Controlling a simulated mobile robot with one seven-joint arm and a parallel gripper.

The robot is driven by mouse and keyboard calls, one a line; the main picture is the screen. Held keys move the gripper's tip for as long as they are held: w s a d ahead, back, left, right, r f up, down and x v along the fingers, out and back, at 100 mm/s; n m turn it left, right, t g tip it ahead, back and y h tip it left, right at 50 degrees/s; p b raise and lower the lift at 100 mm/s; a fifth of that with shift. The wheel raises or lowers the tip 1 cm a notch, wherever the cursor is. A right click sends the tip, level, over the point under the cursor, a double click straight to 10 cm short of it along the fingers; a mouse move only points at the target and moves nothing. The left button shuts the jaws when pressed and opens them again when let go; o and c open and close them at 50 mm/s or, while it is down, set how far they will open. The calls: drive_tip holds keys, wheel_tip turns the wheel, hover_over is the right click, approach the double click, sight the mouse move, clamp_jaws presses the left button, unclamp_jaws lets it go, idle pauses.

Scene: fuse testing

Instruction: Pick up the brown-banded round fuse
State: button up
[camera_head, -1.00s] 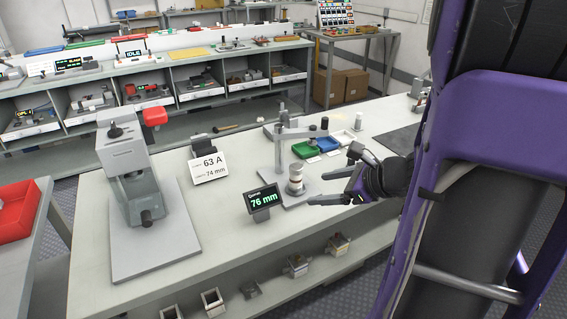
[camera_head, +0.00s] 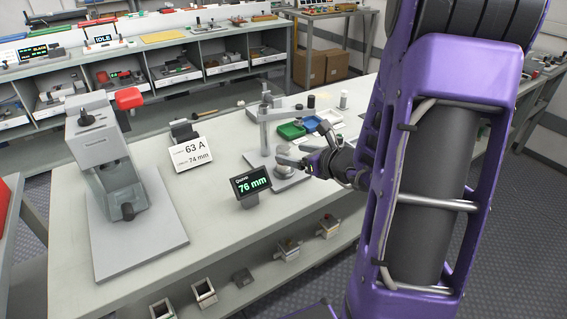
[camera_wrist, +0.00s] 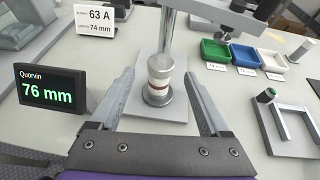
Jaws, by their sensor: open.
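The brown-banded round fuse (camera_wrist: 160,76) stands upright on the grey base of the measuring stand (camera_wrist: 165,109), a whitish cylinder with a brown band. In the wrist view it lies between and ahead of the open fingers of my gripper (camera_wrist: 165,92). The fingers appear to flank it with gaps on both sides, and I see no contact. The display (camera_head: 252,184) beside the stand reads 76 mm.
A card (camera_head: 192,153) reads 63 A, 74 mm. A grey press (camera_head: 110,165) with a red knob stands at the left. Green (camera_wrist: 215,51), blue (camera_wrist: 245,56) and white (camera_wrist: 272,58) trays lie behind right. The stand's post (camera_wrist: 166,30) rises behind the fuse.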

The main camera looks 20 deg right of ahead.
drive_tip(key=x, duration=0.2)
drive_tip(key=f+x, duration=0.1)
drive_tip(key=x, duration=0.2)
drive_tip(key=shift+f+b, duration=0.2)
drive_tip(key=shift+b, duration=0.2)
drive_tip(key=shift+w, duration=0.25)
drive_tip(key=shift+c, duration=0.3)
clamp_jaws()
